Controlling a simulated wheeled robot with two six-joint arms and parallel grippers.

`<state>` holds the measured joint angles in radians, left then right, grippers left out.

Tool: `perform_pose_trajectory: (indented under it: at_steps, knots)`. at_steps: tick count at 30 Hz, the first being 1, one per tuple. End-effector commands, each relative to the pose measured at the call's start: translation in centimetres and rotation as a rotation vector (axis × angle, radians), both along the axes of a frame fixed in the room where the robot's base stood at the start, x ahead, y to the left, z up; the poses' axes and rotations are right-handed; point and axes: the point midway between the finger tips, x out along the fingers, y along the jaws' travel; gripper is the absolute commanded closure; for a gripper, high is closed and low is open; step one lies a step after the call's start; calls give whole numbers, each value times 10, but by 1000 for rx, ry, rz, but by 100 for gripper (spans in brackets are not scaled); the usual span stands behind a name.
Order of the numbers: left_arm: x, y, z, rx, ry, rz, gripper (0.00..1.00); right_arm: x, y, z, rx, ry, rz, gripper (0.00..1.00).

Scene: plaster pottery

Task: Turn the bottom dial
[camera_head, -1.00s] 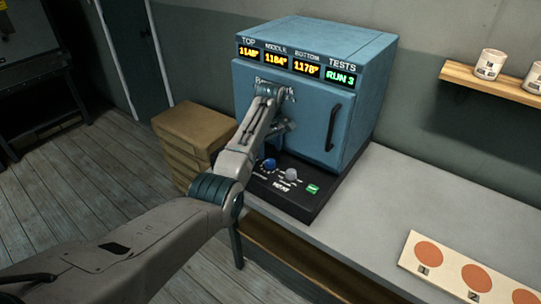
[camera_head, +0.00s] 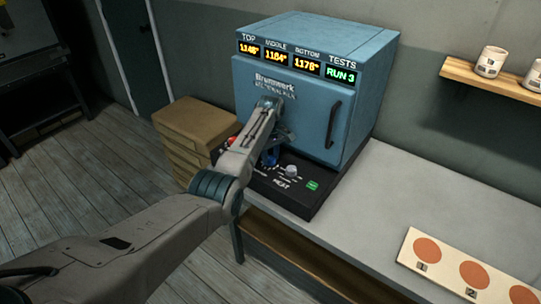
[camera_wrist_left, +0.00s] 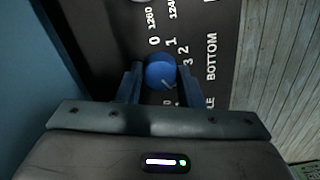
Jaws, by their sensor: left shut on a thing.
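The blue dial (camera_wrist_left: 160,72) is on the dark control panel (camera_wrist_left: 100,28) in the left wrist view, with a "BOTTOM" label beside it. My left gripper (camera_wrist_left: 159,80) has one finger on each side of the dial and is shut on it. In the head view, the blue dial (camera_head: 271,157) shows at the tip of my left gripper (camera_head: 273,154), below the kiln door (camera_head: 310,120). The fingertips are partly hidden there by the wrist. The blue kiln (camera_head: 365,75) has lit TOP, MIDDLE, BOTTOM and TESTS displays; TESTS reads RUN 3.
A pale dial (camera_head: 291,170) and a green button (camera_head: 313,185) are right of the blue dial. A red dial (camera_head: 232,140) shows to its left. The door handle (camera_head: 334,124) stands out above. Stacked boxes (camera_head: 190,123) are on the left; the grey bench (camera_head: 400,195) has free room.

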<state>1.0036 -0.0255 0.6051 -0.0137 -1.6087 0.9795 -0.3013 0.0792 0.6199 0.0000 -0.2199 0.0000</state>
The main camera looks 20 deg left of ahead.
Motion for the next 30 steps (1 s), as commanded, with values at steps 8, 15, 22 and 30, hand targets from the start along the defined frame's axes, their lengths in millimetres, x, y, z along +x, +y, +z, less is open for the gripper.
perform_pose_trajectory:
  at_steps: [8,15,22,30]
  knots:
    - [0,0,2,1,1,-60,89,0,-2,5,-3,0,1,100]
    - [1,0,3,0,0,-214,89,0,-2,13,-2,0,1,100]
    - [1,0,3,0,-1,-374,89,1,-2,19,-2,0,1,100]
    - [1,0,2,0,-1,-503,89,1,-2,23,-2,-1,1,100]
